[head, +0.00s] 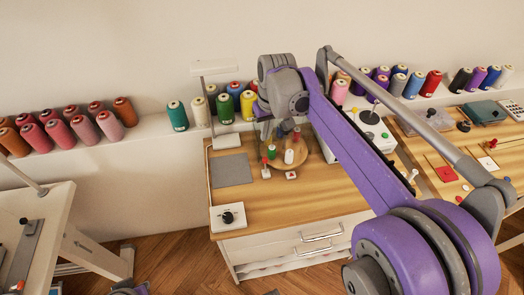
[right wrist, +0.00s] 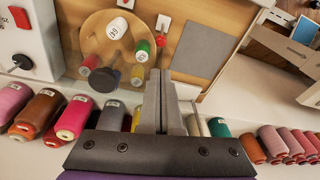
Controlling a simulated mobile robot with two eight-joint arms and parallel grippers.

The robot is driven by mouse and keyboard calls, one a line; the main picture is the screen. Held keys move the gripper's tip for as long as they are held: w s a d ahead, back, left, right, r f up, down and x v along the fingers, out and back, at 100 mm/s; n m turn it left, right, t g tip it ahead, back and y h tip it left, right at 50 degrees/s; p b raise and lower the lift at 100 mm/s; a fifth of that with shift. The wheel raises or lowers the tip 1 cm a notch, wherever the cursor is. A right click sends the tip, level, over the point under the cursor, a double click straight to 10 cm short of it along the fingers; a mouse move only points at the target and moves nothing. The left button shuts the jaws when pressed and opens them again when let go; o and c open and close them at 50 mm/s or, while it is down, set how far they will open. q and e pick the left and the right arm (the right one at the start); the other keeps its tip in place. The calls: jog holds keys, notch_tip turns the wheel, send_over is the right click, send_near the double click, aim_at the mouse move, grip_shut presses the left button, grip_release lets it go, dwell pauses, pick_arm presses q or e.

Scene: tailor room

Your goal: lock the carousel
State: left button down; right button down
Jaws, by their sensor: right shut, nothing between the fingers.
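The carousel is a round wooden disc (head: 304,155) carrying several small spools, on the wooden cabinet top; its bare wood also shows in the right wrist view (right wrist: 93,27). A small white post with a red top (head: 265,168) stands at its left front edge; the red top shows in the right wrist view (right wrist: 160,41). A white square with a red mark (head: 291,175) sits at its front. I cannot tell which part is the lock. My right gripper (right wrist: 165,78) is shut and empty, above the carousel's back edge. My left gripper is not in view.
A grey mat (head: 231,170) lies left of the carousel, and a white box with a black knob (head: 228,217) stands in front of it. Large thread spools (head: 177,116) line the wall ledge behind.

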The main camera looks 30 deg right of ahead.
jog(key=shift+f, duration=0.1)
jog(key=f, duration=0.3)
jog(key=w+f, duration=0.1)
jog(key=f, duration=0.2)
jog(key=f+b, duration=0.1)
jog(key=f, duration=0.2)
jog(key=shift+w+a+f, duration=0.15)
jog(key=shift+w+f, duration=0.1)
jog(key=shift+f, duration=0.15)
